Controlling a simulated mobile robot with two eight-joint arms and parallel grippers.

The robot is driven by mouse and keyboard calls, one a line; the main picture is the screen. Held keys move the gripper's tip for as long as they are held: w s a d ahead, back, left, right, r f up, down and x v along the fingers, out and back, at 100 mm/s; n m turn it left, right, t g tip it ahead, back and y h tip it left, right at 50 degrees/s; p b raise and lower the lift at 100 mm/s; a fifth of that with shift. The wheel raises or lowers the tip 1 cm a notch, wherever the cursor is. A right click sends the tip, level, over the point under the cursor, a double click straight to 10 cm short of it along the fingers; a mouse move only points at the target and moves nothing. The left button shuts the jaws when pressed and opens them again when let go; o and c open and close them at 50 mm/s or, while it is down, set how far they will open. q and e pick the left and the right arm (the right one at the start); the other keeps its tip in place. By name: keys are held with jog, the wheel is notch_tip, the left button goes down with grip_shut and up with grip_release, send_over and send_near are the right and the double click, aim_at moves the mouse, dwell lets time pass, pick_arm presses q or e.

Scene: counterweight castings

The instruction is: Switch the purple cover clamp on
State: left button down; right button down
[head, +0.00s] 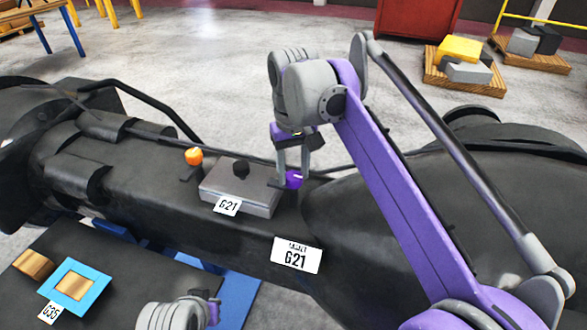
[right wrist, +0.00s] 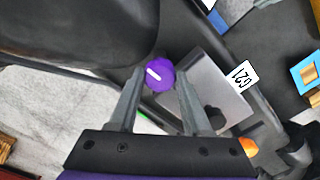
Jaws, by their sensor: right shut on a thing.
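The purple cover clamp (head: 293,179) is a round knob at the right end of a grey cover plate (head: 262,208) on the black casting. My right gripper (head: 292,172) reaches down from above and is shut on the knob, one finger on each side; the fingers also show in the right wrist view (right wrist: 160,80). My left gripper (head: 212,311) shows only partly at the bottom edge; its fingers cannot be made out.
An orange knob (head: 194,157) stands beyond the plate's left end, and a black knob (head: 241,168) stands on the plate. A blue-framed block (head: 92,275) and a wooden block (head: 34,264) lie on a dark surface at lower left. Pallets (head: 464,84) stand on the floor behind.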

aim_at(294, 176)
jog(key=shift+c, duration=1.7)
grip_release()
pick_arm(q)
jog(key=w+r+p, duration=0.2)
jog(key=r, duration=0.1)
jog(key=shift+w+r, duration=0.1)
jog(key=shift+r, duration=0.2)
pick_arm(e)
notch_tip(294, 176, up, 11)
